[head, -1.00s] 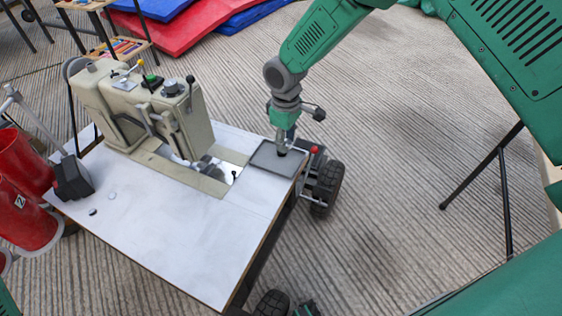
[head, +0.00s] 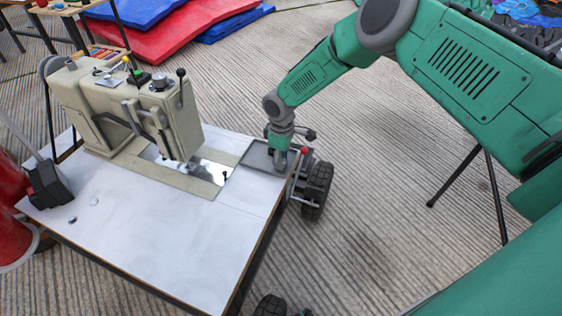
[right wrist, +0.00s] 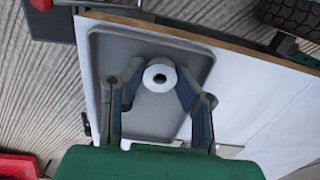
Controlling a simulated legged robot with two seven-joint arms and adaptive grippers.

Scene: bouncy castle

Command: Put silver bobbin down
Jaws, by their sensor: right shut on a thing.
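The silver bobbin (right wrist: 160,75) shows in the right wrist view as a pale ring with a dark centre hole. My right gripper (right wrist: 158,78) is shut on it, one fingertip at each side. The bobbin is over the shallow grey tray (right wrist: 140,45); I cannot tell whether it touches the tray floor. In the head view my right gripper (head: 280,162) points down at the right part of the tray (head: 256,156), at the table's far right corner. The bobbin is hidden there. My left gripper is not in view.
A beige sewing machine (head: 130,105) stands on the white table (head: 170,225), left of the tray. A red-tipped lever (head: 304,150) and a black wheel (head: 317,185) are just right of the gripper. A black box (head: 48,184) sits at the left edge. The front tabletop is mostly clear.

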